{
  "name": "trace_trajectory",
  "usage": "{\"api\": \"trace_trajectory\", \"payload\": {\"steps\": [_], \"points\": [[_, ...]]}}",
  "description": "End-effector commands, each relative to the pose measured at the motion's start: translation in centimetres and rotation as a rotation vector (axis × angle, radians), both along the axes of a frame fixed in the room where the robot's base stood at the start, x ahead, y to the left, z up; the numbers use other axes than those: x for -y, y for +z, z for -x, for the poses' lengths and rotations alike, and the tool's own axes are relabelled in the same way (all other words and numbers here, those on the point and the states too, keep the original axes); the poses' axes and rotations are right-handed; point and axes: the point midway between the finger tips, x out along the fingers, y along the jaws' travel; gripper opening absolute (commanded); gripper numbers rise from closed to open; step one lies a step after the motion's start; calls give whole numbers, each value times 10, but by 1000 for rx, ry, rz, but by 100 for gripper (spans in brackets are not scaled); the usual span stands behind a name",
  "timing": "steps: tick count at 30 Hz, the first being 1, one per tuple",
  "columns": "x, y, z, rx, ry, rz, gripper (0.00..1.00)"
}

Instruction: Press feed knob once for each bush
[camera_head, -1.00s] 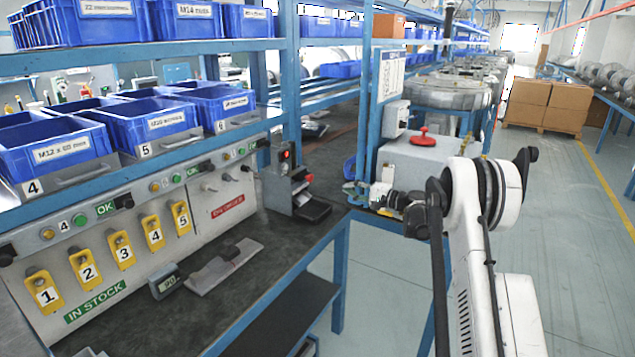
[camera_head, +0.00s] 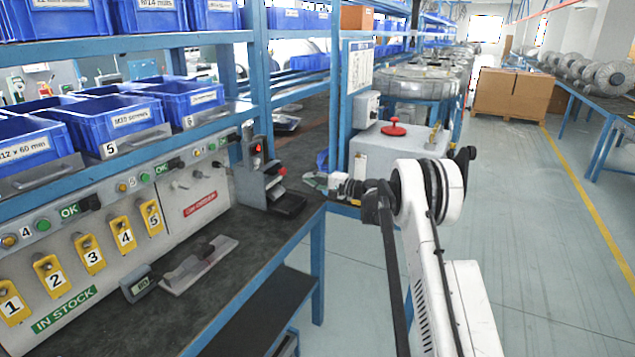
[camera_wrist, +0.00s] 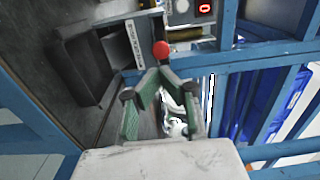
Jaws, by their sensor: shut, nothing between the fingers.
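A small dark and grey device (camera_head: 262,180) stands at the far end of the bench, with a red ball knob (camera_head: 281,171) on its right side. I take this to be the feed knob; its label is not readable. The red knob also shows in the wrist view (camera_wrist: 161,50), just beyond the fingertips. My gripper (camera_wrist: 158,74) is shut and empty, its green-padded fingers pointing at the knob. A small gap seems to lie between them, but contact is hard to judge. I cannot make out any bushes.
A red display (camera_wrist: 204,8) seems to read 0. A grey box with a red mushroom button (camera_head: 394,129) stands behind my arm. Blue posts stand near the gripper.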

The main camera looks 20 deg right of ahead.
Motion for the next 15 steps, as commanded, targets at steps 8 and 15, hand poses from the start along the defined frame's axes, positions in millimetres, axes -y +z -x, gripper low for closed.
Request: {"api": "trace_trajectory", "payload": {"steps": [8,15], "points": [[-35,0,-38,0,1,0,0],[-51,0,-56,0,0,0,0]]}}
